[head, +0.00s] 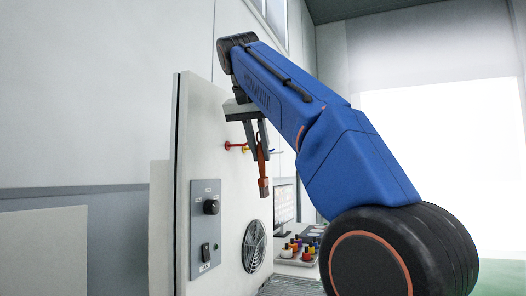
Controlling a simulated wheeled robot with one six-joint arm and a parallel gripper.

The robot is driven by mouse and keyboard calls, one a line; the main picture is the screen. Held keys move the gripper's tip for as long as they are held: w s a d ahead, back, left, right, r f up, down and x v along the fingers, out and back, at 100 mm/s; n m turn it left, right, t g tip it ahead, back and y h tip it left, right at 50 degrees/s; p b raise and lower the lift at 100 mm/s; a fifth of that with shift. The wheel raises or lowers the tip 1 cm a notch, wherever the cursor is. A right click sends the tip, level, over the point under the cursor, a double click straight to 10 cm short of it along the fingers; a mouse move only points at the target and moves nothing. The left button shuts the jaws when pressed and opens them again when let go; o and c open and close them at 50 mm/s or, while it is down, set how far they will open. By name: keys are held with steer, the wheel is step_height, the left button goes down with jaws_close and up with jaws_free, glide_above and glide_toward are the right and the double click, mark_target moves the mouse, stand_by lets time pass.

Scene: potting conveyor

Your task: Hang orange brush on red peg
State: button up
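My gripper (260,154) points down in front of the upright white panel, with its fingers on either side of the orange brush (262,168). It looks shut on the brush's upper part. The brush hangs below the fingertips, nearly upright, with its darker block-like end at the bottom. The red peg (229,146) sticks out from the panel just left of the gripper, at about fingertip height. The brush is apart from the red peg in the picture. The fingers hide the brush's top end, so I cannot see any hanging hole.
A yellow peg (245,149) and a blue peg (277,152) sit right of the red one, close around the gripper. Below are a control box (206,228) with knob and switch, and a round fan grille (254,246). Several colourful items (297,247) stand at lower right.

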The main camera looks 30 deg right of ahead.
steer(key=shift+a+r, duration=0.35)
steer(key=shift+o, duration=0.5)
steer(key=a, duration=0.1)
steer(key=s+a, duration=0.1)
steer(key=shift+a, duration=0.3)
steer(key=s+a, duration=0.6)
steer(key=s, duration=0.1)
steer(key=shift+a, duration=0.2)
steer(key=shift+s, duration=0.15)
